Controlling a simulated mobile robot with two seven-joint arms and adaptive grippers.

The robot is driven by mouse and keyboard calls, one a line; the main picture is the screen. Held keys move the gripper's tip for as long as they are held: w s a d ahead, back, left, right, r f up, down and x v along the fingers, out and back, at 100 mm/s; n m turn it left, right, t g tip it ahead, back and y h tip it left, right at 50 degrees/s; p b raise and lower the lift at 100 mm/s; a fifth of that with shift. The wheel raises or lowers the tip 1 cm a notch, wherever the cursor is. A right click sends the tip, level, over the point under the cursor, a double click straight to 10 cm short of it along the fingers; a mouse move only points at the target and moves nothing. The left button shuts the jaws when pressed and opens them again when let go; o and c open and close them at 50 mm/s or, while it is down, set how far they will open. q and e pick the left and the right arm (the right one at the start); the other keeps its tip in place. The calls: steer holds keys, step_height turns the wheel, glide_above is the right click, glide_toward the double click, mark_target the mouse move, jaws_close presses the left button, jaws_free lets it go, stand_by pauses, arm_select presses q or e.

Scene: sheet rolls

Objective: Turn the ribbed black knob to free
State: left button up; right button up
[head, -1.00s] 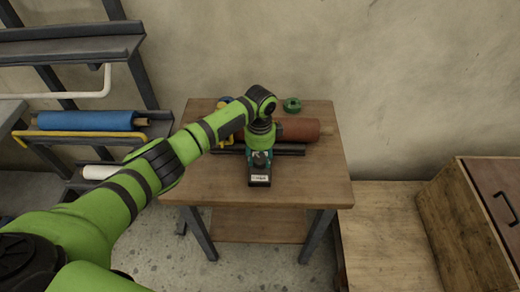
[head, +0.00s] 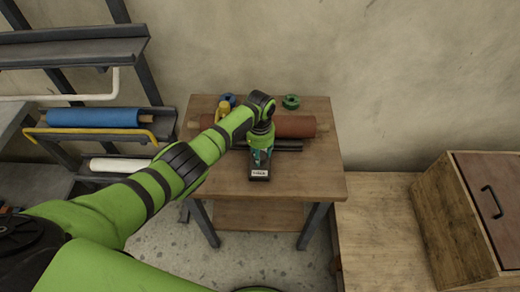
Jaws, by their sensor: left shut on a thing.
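My left gripper (head: 260,159) points down at a small dark device with a white label (head: 259,173) on the wooden table (head: 312,180). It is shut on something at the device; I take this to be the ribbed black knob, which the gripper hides. The knob's angle and any free marking cannot be seen. My right gripper is not in view.
A brown roll (head: 296,126) and a dark bar (head: 288,145) lie behind the device. A green ring (head: 291,102) and a yellow item (head: 222,111) are farther back. A rack with a blue roll (head: 93,117) stands left, a wooden cabinet (head: 462,215) right.

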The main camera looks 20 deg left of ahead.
arm_select(q)
steer(key=n+p, duration=0.1)
steer(key=n, duration=0.2)
steer(key=shift+s+n, duration=0.15)
steer(key=shift+n, duration=0.15)
steer(key=n+p, duration=0.1)
steer(key=n, duration=0.3)
steer(key=shift+f+n, duration=0.1)
steer(key=shift+n, duration=0.2)
steer(key=n+p, duration=0.1)
steer(key=n, duration=0.3)
steer(key=shift+n, duration=2.5)
steer(key=o, duration=1.2)
steer(key=shift+c, duration=0.2)
